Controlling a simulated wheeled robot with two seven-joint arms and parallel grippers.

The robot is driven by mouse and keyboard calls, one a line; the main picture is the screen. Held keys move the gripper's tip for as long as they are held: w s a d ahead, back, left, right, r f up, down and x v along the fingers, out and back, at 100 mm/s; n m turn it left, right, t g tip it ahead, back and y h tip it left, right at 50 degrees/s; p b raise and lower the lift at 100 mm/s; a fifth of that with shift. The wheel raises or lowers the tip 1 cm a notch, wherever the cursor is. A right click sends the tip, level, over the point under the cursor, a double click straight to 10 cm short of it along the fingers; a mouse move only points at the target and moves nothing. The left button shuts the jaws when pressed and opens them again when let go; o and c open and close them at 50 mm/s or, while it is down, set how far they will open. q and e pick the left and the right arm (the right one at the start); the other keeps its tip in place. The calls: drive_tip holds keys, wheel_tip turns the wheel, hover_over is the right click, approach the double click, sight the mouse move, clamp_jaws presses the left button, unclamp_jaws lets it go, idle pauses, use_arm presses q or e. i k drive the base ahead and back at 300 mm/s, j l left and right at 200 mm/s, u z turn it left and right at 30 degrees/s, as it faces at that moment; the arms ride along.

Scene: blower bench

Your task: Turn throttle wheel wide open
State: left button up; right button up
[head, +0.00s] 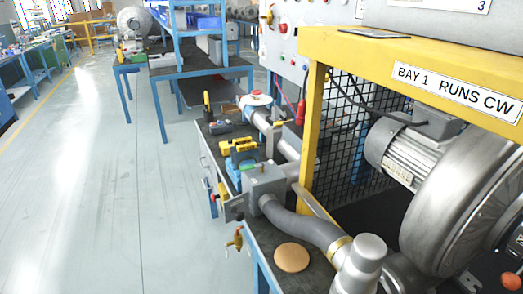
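No part labelled as the throttle wheel is readable. A small round white part with a red centre (256,99) sits at the far end of the grey pipe run on the bench; I cannot tell if it is the throttle wheel or how far open it is. A grey box-shaped fitting (264,184) joins the pipe to a grey curved hose (305,224). The large silver blower (465,215) with its motor (402,150) stands behind the yellow frame at the right. Neither of my grippers is in view.
The yellow guard frame (311,120) with black mesh (345,130) closes off the right side. A tan disc (291,257), a yellow tool (238,145) and a brass tap (236,239) are at the bench. The floor (110,190) to the left is clear.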

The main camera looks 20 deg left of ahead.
sight(256, 93)
drive_tip(key=i+j+z, duration=0.25)
drive_tip(key=j+z, duration=0.15)
drive_tip(key=j, duration=1.05)
drive_tip(key=j+z, duration=0.4)
drive_tip(key=j, duration=1.1)
drive_tip(key=i, duration=0.05)
